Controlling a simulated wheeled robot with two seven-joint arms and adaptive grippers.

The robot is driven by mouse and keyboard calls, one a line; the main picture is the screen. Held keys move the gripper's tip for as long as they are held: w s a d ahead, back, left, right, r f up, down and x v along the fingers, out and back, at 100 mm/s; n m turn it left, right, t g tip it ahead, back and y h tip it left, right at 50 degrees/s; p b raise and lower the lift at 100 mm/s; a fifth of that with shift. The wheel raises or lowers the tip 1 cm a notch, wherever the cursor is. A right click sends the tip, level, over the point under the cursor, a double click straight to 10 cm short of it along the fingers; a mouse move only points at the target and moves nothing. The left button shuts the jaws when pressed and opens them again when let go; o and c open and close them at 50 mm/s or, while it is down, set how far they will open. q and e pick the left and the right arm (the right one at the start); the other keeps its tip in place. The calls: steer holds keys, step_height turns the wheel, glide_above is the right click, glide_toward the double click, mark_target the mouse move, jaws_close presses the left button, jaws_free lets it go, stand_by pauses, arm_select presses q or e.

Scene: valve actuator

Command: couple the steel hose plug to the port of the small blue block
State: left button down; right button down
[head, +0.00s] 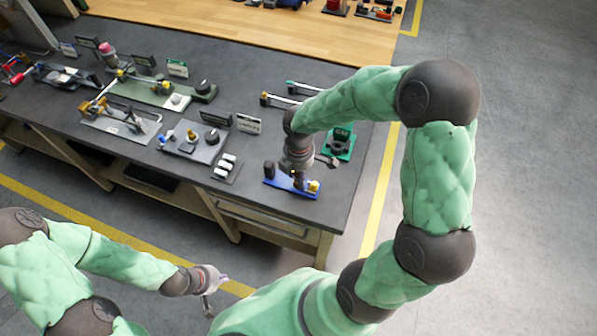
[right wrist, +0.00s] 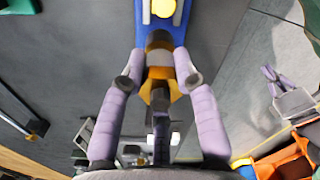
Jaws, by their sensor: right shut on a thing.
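The small blue block (head: 280,184) is a flat blue piece near the bench's front right corner, with a yellow part (head: 314,186) at its right end. In the right wrist view the blue block (right wrist: 182,22) is at the top, just beyond the fingertips. My right gripper (right wrist: 160,82) is shut on the hose plug (right wrist: 159,72), which shows orange and brown between the lavender fingers. The plug's dark front end is against or over the blue block; whether it is seated in the port is hidden. My left gripper (head: 222,280) hangs off the bench at lower left, away from the block.
A green fixture (head: 340,146) stands right behind my right gripper. A grey plate with knobs (head: 195,142) and a small block with white parts (head: 227,168) lie to the left. The bench edge is close on the right and front; open floor lies beyond.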

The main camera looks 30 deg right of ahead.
steer(key=shift+f+b, duration=0.35)
steer(key=shift+f, duration=0.25)
steer(key=c, duration=0.9)
jaws_free()
steer(key=shift+o, duration=0.2)
step_height(320, 180, up, 12)
